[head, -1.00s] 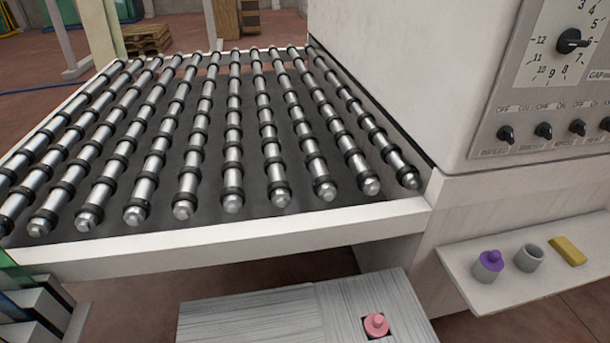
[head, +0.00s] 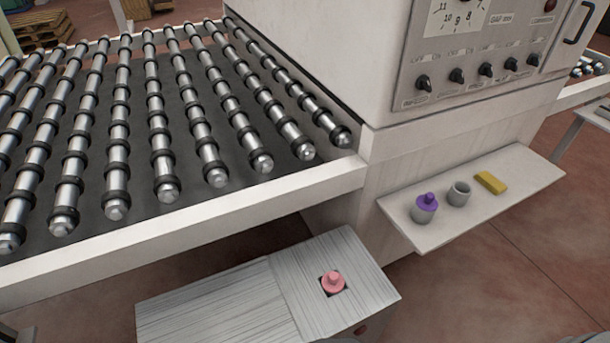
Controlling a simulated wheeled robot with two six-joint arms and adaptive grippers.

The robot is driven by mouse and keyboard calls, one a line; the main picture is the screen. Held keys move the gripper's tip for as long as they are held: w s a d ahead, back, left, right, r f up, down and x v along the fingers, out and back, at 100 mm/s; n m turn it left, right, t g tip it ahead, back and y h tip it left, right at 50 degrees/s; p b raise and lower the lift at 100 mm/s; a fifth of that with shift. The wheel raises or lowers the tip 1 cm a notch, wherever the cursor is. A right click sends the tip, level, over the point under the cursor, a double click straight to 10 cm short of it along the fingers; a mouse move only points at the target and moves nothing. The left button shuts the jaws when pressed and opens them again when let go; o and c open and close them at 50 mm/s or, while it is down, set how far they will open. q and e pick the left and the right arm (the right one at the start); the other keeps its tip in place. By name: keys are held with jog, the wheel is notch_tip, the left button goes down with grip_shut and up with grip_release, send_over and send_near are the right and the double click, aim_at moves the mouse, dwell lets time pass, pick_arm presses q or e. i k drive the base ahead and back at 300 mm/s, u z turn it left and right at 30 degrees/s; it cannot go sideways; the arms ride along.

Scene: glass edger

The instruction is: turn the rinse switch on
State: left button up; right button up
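A row of several black rotary switches (head: 485,69) runs along the lower front panel of the white machine (head: 390,60), in the upper right of the head view. OFF and ON marks sit above the switches and small labels sit below. The labels are too blurred to tell surely which one is the rinse switch. The knobs look turned alike, but their exact settings are hard to read. Neither of my grippers shows in the head view.
A roller conveyor (head: 180,220) fills the left. Below the panel, a white shelf (head: 450,215) holds a purple-topped grey cup (head: 424,210), a grey cup (head: 459,194) and a yellow block (head: 491,183). A grey box (head: 290,270) with a pink knob (head: 333,283) stands lower down.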

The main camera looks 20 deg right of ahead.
aim_at(486, 69)
jog(key=u, duration=0.05)
jog(key=k, duration=1.05)
jog(key=z, duration=0.95)
jog(key=i, duration=0.75)
jog(key=z, duration=0.3)
